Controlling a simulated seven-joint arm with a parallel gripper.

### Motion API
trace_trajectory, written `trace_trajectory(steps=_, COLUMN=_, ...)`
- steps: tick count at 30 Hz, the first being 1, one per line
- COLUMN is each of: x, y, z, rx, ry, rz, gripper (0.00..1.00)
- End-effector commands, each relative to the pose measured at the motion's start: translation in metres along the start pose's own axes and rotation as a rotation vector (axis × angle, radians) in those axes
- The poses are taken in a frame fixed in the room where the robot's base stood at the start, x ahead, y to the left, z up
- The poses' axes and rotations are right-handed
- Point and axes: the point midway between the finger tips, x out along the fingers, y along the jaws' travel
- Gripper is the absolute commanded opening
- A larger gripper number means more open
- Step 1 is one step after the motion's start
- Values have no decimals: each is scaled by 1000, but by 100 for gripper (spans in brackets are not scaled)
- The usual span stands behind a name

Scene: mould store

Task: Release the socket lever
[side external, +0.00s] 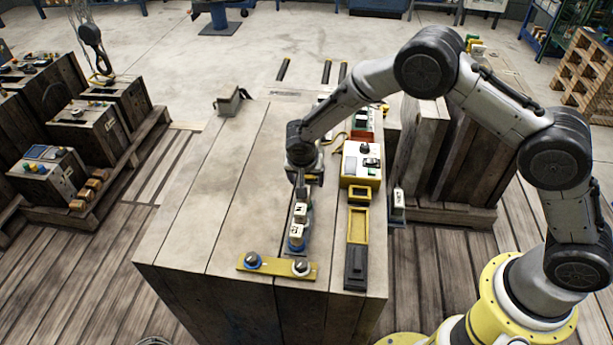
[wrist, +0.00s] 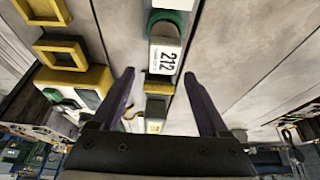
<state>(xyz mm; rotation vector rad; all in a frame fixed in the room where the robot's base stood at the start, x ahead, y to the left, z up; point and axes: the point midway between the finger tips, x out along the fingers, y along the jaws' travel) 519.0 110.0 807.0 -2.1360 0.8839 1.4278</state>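My gripper (side external: 302,184) points down over the wooden bench top, just behind a row of small white labelled blocks (side external: 297,231) on a blue-grey base. In the wrist view my gripper (wrist: 158,76) is open, its two dark purple fingers apart. A white block marked 212 (wrist: 165,56) on a green base shows ahead of and between the fingertips. A small yellow and dark piece (wrist: 158,86) lies between the fingers, and I see nothing clamped. Which part is the socket lever, I cannot tell. The spot right under my gripper is partly hidden in the side view.
A yellow bar with two knobs (side external: 277,266) lies near the bench's front edge. Right of the blocks stand a white and yellow box (side external: 362,165), a yellow tray (side external: 357,227) and a dark block (side external: 355,264). The bench's left side is mostly clear, with a grey bracket (side external: 229,101) at the back.

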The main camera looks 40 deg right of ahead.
Motion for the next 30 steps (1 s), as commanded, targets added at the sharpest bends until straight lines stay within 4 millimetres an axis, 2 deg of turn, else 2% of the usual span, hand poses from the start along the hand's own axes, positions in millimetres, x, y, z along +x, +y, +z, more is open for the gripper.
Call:
trace_trajectory(steps=9, x=-3, y=0, z=-4, rx=3, ry=5, rz=-2, gripper=82)
trace_trajectory(steps=14, x=-16, y=-1, z=-5, rx=3, ry=7, rz=-4, gripper=82)
trace_trajectory(steps=24, x=-87, y=-1, z=-3, rx=2, ry=6, rz=-6, gripper=82)
trace_trajectory(steps=30, x=-121, y=0, z=-3, rx=1, ry=5, rz=-3, gripper=82)
